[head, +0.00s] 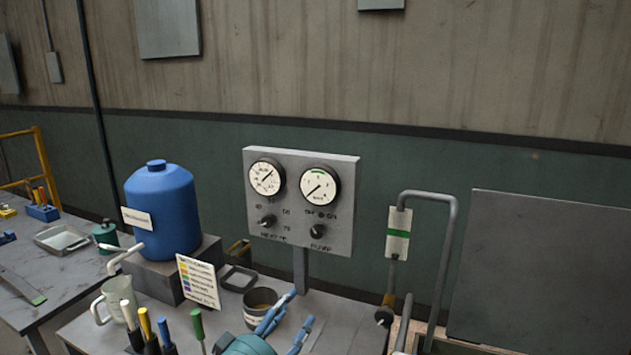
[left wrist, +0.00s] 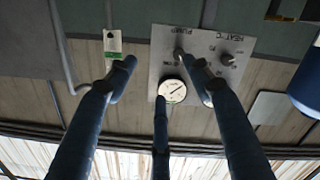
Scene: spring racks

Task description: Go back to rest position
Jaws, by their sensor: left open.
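My left gripper (head: 291,318) is at the bottom middle of the head view, with its blue fingers spread and nothing between them. It is in front of the grey control panel (head: 300,262), below its dials and knobs, near a dark cup (head: 262,297). In the left wrist view, which is upside down, the blue fingers (left wrist: 158,75) are apart and point toward the panel (left wrist: 200,45). The finger ends overlap the panel in that picture; no contact can be made out. My right gripper is not in view.
A blue tank (head: 162,212) stands on a block at the left. A label card (head: 199,281), a mug (head: 118,299) and several coloured-handled tools (head: 146,325) stand on the bench. A bent grey pipe (head: 447,255) rises at the right. The space above the bench is open.

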